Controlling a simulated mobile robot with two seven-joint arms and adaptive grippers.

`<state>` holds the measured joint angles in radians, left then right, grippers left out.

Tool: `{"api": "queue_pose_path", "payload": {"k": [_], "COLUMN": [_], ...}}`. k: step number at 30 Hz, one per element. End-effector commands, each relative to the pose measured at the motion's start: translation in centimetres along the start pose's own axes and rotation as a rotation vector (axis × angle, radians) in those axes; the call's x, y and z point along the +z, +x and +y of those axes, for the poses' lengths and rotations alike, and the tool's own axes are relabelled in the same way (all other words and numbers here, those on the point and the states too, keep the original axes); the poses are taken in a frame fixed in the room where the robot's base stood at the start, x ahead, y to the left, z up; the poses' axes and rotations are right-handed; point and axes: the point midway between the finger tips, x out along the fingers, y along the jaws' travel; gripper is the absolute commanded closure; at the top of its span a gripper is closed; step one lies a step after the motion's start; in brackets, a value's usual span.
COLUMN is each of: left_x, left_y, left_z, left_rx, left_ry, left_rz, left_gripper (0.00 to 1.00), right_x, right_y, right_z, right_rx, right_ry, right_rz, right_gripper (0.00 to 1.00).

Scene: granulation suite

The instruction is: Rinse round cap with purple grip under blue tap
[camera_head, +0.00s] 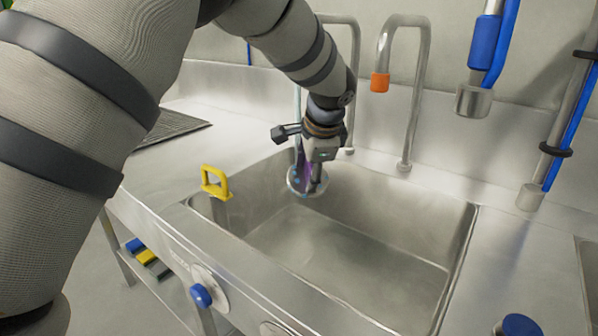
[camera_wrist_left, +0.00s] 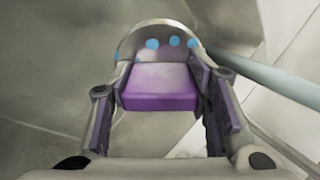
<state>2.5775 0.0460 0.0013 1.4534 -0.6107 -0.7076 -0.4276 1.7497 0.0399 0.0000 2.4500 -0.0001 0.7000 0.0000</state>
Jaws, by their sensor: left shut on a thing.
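My left gripper (camera_head: 311,172) is shut on the round cap (camera_head: 304,187) over the left back part of the sink basin. In the left wrist view the cap's purple grip (camera_wrist_left: 160,88) sits between the two fingers, and the cap's pale disc (camera_wrist_left: 160,38) with several blue spots shows beyond it. A thin pale bluish column (camera_head: 297,108), apparently running water, comes down just left of the gripper; I cannot tell whether it touches the cap. The tap (camera_head: 350,60) behind my arm has its outlet hidden, so its colour mark does not show. My right gripper is out of view.
A second tap with an orange tip (camera_head: 380,82) stands to the right. The steel sink (camera_head: 345,250) is otherwise clear. A yellow clip (camera_head: 215,183) sits on its left rim. A blue hose sprayer (camera_head: 484,45) hangs at the right, and a blue knob (camera_head: 201,295) is on the front panel.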

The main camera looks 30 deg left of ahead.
Motion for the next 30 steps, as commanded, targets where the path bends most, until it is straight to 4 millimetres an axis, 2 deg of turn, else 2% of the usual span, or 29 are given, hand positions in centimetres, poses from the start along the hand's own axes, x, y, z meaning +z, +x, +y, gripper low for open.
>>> {"api": "queue_pose_path", "payload": {"k": [1,17,30], "left_x": [0.1,-0.3,-0.3], "left_y": [-1.1,-3.1,-3.2], "left_z": [0.0,4.9,5.3], "left_rx": [-0.011,-0.005,-0.005], "left_ry": [-0.003,0.000,-0.002], "left_rz": [0.008,0.001,0.002], "left_gripper": [0.94,0.94,0.94], "right_x": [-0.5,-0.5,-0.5], "right_y": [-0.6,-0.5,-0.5], "right_z": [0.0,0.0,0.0], "right_rx": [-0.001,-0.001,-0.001], "right_ry": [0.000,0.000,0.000], "right_rz": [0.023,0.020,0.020], "right_gripper": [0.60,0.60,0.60]}}
